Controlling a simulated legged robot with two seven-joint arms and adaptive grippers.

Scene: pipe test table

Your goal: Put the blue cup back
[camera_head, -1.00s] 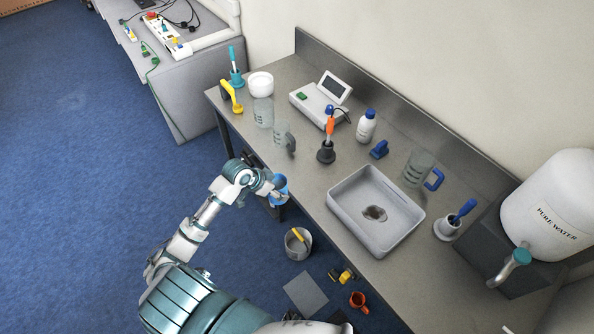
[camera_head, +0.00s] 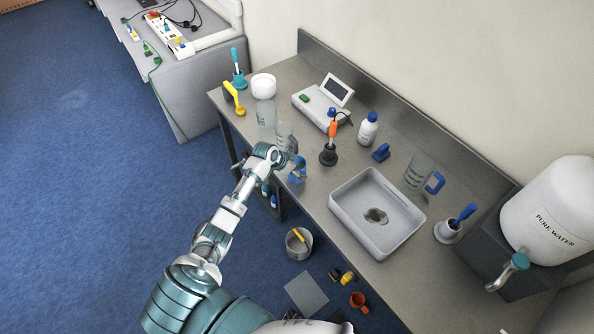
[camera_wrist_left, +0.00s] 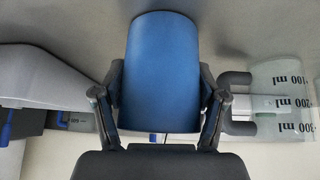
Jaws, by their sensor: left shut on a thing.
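The blue cup (camera_head: 298,171) is held by my left gripper (camera_head: 291,166) at the front edge of the steel table, left of the grey tray. In the left wrist view the blue cup (camera_wrist_left: 163,72) fills the middle, with a dark finger of my left gripper (camera_wrist_left: 160,108) against each side. The cup's lower part and its exact gap to the table top are hard to tell in the head view. My right gripper does not show.
A clear beaker (camera_head: 284,135) with a dark handle stands close behind the cup. A black-based orange stirrer (camera_head: 330,150) is to the right, then the grey tray (camera_head: 342,206). A metal bin (camera_head: 298,243) stands on the floor below.

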